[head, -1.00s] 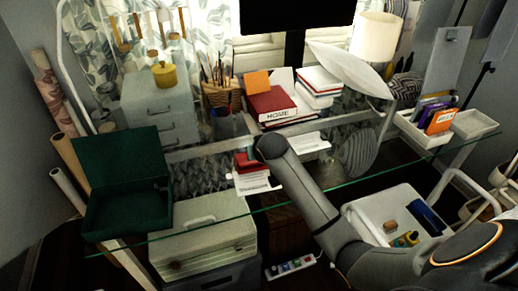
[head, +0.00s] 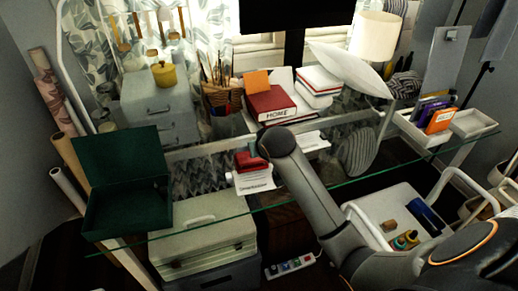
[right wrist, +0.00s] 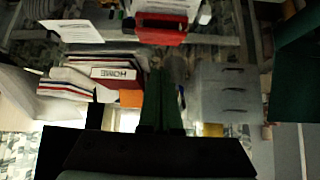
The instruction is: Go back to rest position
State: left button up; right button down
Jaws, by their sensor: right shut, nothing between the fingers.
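My right arm reaches in from the right in the head view over a glass desk (head: 205,218). Its rounded end is near the desk's middle and hides the right gripper there. In the right wrist view my right gripper (right wrist: 162,72) shows as two long dark fingers, shut with nothing between them. The wrist view looks at the desk upside down. A small red object (head: 250,162) lies on a white paper (head: 254,184) left of the arm; it also shows beyond the fingers in the wrist view (right wrist: 163,32). My left gripper is not in view.
An open green box (head: 128,205) stands on the desk's left. Books (head: 270,104), a brush holder (head: 222,98) and a lamp (head: 376,38) stand along the back. A divided white tray (head: 473,124) is at right. A white bin (head: 375,205) is below. No bed or laundry shows.

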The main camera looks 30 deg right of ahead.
dwell(0.3)
jog(key=s+a+f+n+y, duration=0.1)
jog(key=s+a+f+n, duration=0.2)
jog(key=f, duration=0.4)
jog(key=s+a+f+y, duration=0.1)
jog(key=s+a+f, duration=0.35)
jog(key=f, duration=0.25)
jog(key=s+a+f+n+y, duration=0.1)
jog(key=s+a+f, duration=0.3)
jog(key=s, duration=0.5)
jog(key=s+a+f+n+y, duration=0.1)
jog(key=s+a+f+y, duration=0.1)
jog(key=s, duration=0.7)
jog(key=shift+s+a+f+n+t, duration=0.35)
jog(key=shift+a+f, duration=0.5)
jog(key=shift+a, duration=0.3)
